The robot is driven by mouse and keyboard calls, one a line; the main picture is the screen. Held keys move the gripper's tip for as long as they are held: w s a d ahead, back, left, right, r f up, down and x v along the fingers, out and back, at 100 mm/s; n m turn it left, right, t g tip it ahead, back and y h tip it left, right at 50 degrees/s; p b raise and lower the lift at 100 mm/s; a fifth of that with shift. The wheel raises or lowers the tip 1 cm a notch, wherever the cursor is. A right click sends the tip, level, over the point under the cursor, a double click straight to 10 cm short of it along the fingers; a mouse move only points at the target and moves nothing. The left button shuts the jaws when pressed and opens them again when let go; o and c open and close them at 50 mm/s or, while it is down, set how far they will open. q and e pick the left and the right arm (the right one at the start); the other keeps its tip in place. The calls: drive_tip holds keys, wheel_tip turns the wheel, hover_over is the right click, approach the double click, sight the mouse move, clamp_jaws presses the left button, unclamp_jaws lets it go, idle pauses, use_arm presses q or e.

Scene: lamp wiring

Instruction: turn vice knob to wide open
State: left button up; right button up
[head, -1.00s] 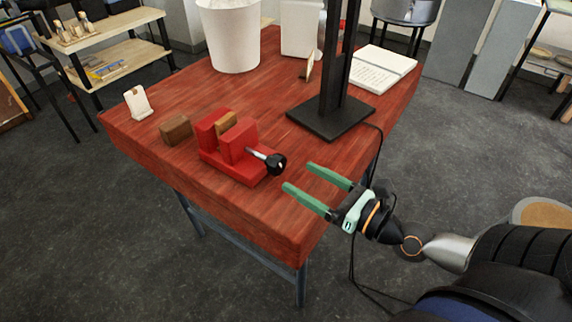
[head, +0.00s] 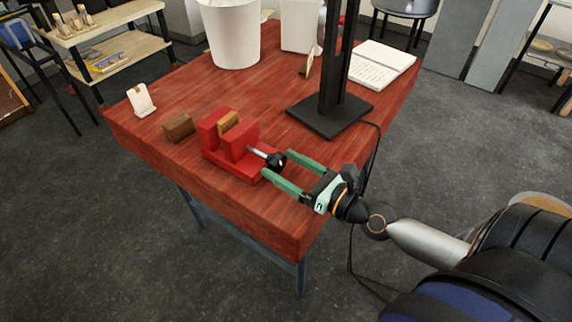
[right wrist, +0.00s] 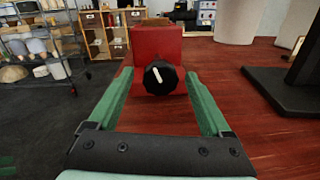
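The red vice (head: 231,148) stands on the red table, with a wooden piece (head: 228,122) between its jaws. Its black knob (head: 276,161) sticks out toward the right on a metal screw. In the right wrist view the knob (right wrist: 160,78) faces me, with a white mark tilted to the upper left, in front of the red vice body (right wrist: 157,44). My right gripper (head: 277,166) is open, its green fingers on either side of the knob. In the right wrist view both fingers (right wrist: 160,85) stand apart from the knob with gaps. My left gripper is not in view.
A brown wooden block (head: 178,127) and a white card holder (head: 141,100) lie left of the vice. A black post on a base (head: 330,117) stands behind my right gripper, with a cable over the table edge. A white bin (head: 231,36) and an open book (head: 380,66) are farther back.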

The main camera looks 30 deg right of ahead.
clamp_jaws()
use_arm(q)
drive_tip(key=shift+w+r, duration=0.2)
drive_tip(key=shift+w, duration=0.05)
use_arm(e)
drive_tip(key=shift+n, duration=0.4)
drive_tip(key=shift+n+b, duration=0.35)
drive_tip(key=shift+n, duration=0.65)
drive_tip(key=shift+f+n, duration=0.1)
drive_tip(key=shift+n, duration=1)
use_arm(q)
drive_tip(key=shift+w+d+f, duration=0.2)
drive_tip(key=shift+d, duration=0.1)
use_arm(e)
drive_tip(key=shift+n, duration=0.9)
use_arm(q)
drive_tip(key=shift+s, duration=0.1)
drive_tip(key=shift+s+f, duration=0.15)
use_arm(e)
drive_tip(key=shift+o, duration=0.3)
unclamp_jaws()
